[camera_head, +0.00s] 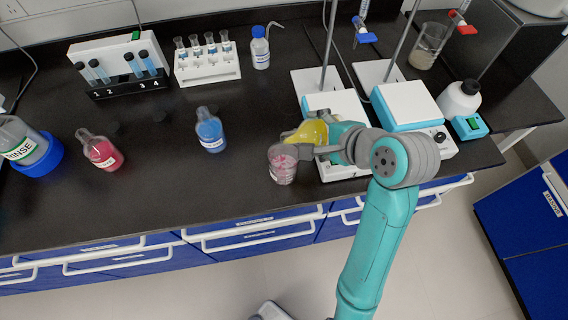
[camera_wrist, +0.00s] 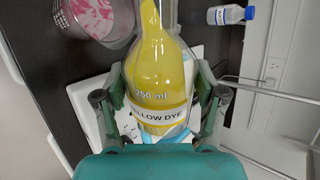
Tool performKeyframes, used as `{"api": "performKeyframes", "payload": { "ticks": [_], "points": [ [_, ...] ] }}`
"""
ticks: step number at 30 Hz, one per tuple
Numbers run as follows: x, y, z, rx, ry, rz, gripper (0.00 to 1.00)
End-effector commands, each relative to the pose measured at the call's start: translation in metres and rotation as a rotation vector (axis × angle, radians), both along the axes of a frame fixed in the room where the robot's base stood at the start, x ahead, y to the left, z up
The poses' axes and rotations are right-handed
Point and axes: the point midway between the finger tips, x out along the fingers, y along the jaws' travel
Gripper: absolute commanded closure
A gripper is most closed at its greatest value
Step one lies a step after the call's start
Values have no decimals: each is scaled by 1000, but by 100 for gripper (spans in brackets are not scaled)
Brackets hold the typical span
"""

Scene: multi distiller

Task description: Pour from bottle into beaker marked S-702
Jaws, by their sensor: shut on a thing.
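A clear bottle of yellow liquid (camera_head: 309,132) lies tilted towards the left in my gripper (camera_head: 312,148). In the wrist view the bottle (camera_wrist: 158,75) reads "250 ml" and "YELLOW DYE", and my gripper (camera_wrist: 160,95) is shut around its body. The bottle's mouth is close above or beside a beaker (camera_head: 282,170) at the bench's front. The beaker has pink streaks inside and also shows at the wrist view's upper left (camera_wrist: 88,22). Its label is too small to read. I cannot tell whether liquid is flowing.
A blue flask (camera_head: 210,133) and a red flask (camera_head: 101,152) stand to the left. Stirrer plates with stands (camera_head: 408,105) stand right and behind my gripper. Tube racks (camera_head: 207,68) and a wash bottle (camera_head: 260,50) stand at the back. A far beaker (camera_head: 428,45) is at the right.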

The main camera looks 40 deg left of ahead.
Motion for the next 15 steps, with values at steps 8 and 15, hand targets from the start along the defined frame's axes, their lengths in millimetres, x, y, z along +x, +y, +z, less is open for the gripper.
{"api": "performKeyframes", "payload": {
  "ticks": [8,15],
  "points": [
    [1,0,0,-7,-17,0,86],
    [1,0,0,-14,-29,0,86]
  ]
}}
